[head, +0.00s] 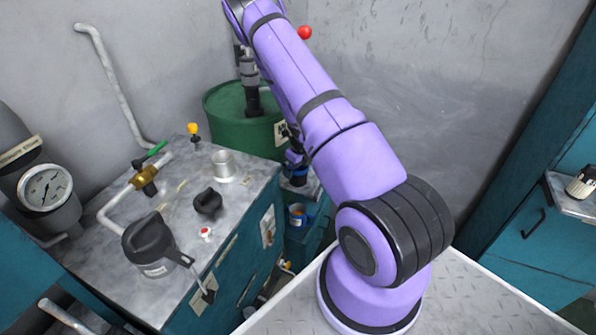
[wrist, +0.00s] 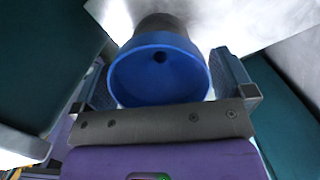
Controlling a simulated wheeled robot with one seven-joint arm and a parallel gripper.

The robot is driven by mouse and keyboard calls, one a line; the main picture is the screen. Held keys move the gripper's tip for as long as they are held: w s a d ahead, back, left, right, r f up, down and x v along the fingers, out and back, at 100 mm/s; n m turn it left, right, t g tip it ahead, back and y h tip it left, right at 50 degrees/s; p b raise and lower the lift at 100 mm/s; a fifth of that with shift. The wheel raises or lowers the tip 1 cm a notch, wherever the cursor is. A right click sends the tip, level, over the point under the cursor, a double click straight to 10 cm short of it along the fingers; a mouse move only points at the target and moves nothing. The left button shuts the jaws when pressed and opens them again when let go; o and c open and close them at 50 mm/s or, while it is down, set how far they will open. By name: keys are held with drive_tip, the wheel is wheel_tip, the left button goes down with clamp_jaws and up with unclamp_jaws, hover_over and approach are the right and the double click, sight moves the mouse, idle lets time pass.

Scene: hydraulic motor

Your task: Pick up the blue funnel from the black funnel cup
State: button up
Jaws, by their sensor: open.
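The blue funnel (wrist: 150,85) fills the middle of the wrist view, its wide round mouth facing the camera and a dark hole inside. My gripper (wrist: 163,76) is open, with one finger to the left of the funnel and one to the right. Whether the fingers touch its rim I cannot tell. The dark cylinder behind the funnel looks like the black funnel cup (wrist: 165,21). In the head view, my arm hides most of the gripper; a bit of blue, apparently the funnel (head: 293,158), shows above the dark cup (head: 299,177).
A metal-topped workbench (head: 185,215) on the left holds a black-lidded can (head: 150,245), a metal cup (head: 223,165) and a black knob (head: 208,202). A green drum (head: 230,112) stands behind. A small blue can (head: 297,214) sits below the funnel area. Teal cabinets stand at right.

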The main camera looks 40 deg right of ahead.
drive_tip(key=shift+w+f, duration=0.1)
drive_tip(key=shift+f, duration=0.7)
drive_tip(key=c, duration=0.8)
drive_tip(key=shift+o, duration=0.2)
